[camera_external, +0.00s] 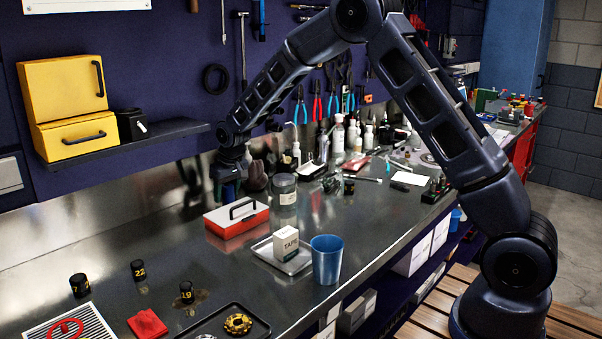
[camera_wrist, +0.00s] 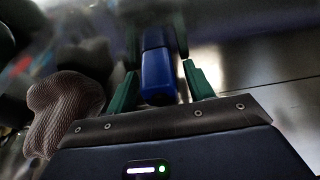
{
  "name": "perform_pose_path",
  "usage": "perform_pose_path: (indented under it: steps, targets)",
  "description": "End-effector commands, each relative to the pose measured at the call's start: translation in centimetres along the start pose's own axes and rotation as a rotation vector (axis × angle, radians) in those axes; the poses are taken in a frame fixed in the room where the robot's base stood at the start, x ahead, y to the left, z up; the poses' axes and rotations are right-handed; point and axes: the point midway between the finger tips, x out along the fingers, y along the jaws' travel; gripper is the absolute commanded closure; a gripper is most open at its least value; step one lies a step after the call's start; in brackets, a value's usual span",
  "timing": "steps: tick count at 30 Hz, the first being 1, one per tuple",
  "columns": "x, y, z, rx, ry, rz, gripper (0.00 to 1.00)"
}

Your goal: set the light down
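My gripper (camera_external: 229,190) is over the back of the bench, near the wall and just behind the red-and-white box. In the wrist view, the green fingers of my gripper (camera_wrist: 157,45) lie on both sides of a blue, block-shaped thing (camera_wrist: 157,72), which looks like the light. The fingers appear closed on it. In the outside view the light is mostly hidden by the gripper, and I cannot tell whether its underside touches anything.
A red-and-white box (camera_external: 237,219) with a black handle stands just in front. Dark gloves (camera_external: 256,177) and a grey jar (camera_external: 284,189) stand to the right. A tape box (camera_external: 286,243) on a tray and a blue cup (camera_external: 326,262) are nearer. Bare bench lies left.

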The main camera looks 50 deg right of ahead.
Motion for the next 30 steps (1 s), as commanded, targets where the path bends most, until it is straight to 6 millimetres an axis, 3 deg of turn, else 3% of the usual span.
perform_pose_path:
  steps: [8,21,30]
  targets:
    - [-0.9,0.0,-0.1,0.000,0.002,0.000,0.47]
    - [-8.8,0.0,-0.1,0.000,0.003,0.000,0.47]
    - [-12.0,0.0,-0.1,0.000,0.000,0.000,0.47]
